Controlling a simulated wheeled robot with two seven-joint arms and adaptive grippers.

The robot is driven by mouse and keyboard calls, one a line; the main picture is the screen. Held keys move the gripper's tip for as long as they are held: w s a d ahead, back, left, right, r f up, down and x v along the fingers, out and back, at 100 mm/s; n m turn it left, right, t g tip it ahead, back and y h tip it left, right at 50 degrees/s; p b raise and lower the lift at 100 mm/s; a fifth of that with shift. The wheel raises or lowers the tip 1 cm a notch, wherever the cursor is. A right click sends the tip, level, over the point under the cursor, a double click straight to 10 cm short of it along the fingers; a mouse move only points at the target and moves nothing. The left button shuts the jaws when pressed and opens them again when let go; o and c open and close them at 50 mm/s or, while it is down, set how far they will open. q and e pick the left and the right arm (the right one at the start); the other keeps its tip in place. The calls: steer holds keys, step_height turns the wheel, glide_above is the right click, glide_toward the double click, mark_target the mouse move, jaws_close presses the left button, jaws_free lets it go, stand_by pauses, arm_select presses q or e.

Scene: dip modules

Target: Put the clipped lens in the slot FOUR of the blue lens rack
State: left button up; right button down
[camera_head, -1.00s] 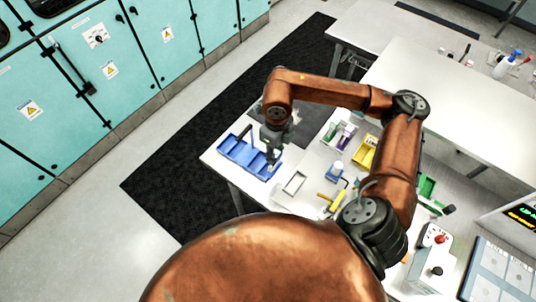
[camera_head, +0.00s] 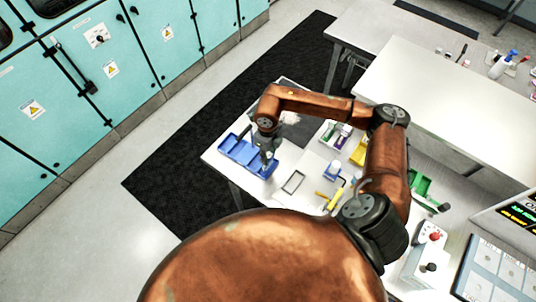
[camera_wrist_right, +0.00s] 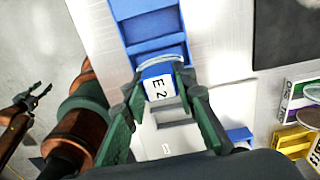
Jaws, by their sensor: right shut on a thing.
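The blue lens rack (camera_head: 234,148) lies at the left edge of the white table in the head view. It also shows in the right wrist view (camera_wrist_right: 150,28), running up from the middle with crosswise dividers. My right gripper (camera_head: 268,160) points down at the right end of the rack. In the right wrist view its fingers (camera_wrist_right: 163,98) are shut on the clipped lens (camera_wrist_right: 158,82), a clear-edged disc with a blue and white part marked "E 2". Slot numbers on the rack are not legible. My left gripper (camera_wrist_right: 32,104) is off to the left there, open and empty.
A small pale tray (camera_head: 293,182) lies right of the rack. A yellow bin (camera_head: 359,153), a blue-capped bottle (camera_head: 332,172) and a yellow tool (camera_head: 331,200) stand further right. A dark mat (camera_head: 300,128) lies behind the gripper.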

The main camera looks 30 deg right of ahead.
steer(key=shift+f, duration=0.15)
steer(key=c, duration=2)
jaws_free()
steer(key=shift+c, duration=0.2)
steer(key=o, duration=0.5)
steer(key=shift+c, duration=0.2)
step_height(320, 180, up, 12)
steer(key=b, duration=0.2)
steer(key=shift+r+b, duration=0.2)
steer(key=shift+b, duration=0.1)
